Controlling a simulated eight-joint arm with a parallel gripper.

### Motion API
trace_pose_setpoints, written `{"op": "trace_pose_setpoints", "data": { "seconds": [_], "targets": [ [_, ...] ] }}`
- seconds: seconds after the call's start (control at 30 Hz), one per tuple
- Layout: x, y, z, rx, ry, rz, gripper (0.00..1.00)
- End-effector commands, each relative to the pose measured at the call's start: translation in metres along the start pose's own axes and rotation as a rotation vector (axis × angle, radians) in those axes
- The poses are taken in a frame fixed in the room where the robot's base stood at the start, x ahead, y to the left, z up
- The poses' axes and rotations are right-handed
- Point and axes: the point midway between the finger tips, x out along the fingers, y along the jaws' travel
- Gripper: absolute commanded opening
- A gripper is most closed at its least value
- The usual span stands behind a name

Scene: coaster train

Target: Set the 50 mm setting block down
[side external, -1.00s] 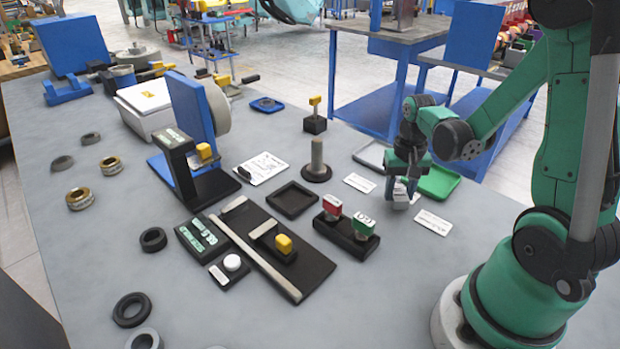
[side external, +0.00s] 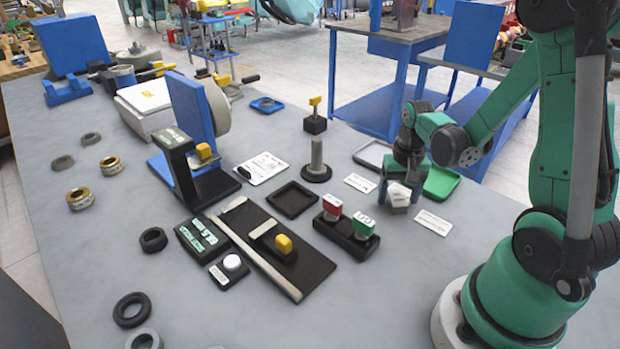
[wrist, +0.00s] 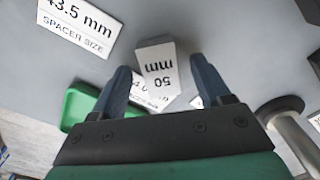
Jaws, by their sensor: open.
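The 50 mm setting block (side external: 398,195) is a small pale grey block with a white "50 mm" label. It stands on the grey table between the white label cards at the right of the side view. In the wrist view the block (wrist: 158,68) sits between and beyond my fingertips, with a gap on each side. My gripper (side external: 398,190) is open around the block in the side view, fingers pointing down. It also shows in the wrist view (wrist: 164,80). The block's underside is hidden.
A green tray (side external: 441,183) and a grey tray (side external: 374,155) lie behind my gripper. A "43.5 mm spacer size" card (wrist: 78,22) lies nearby. A black holder (side external: 346,240) with red and green gauges stands to the left, and a post (side external: 317,160) behind it.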

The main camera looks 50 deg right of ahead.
Motion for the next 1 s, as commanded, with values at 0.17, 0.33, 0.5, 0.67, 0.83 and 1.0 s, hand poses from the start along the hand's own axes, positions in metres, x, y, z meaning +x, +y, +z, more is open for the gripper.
{"op": "trace_pose_setpoints", "data": {
  "seconds": [0.17,0.33,0.5,0.67,0.83,1.0],
  "targets": [
    [-0.007,0.0,0.0,0.0,0.0,0.0,0.7],
    [-0.028,0.0,0.0,0.0,0.0,0.0,0.7],
    [-0.056,0.0,0.0,0.0,0.0,0.0,0.7],
    [-0.083,0.0,0.0,0.0,0.0,0.0,0.7],
    [-0.108,0.0,0.0,0.0,0.0,0.0,0.7],
    [-0.123,0.0,0.0,0.0,0.0,0.0,0.7]
  ]
}}
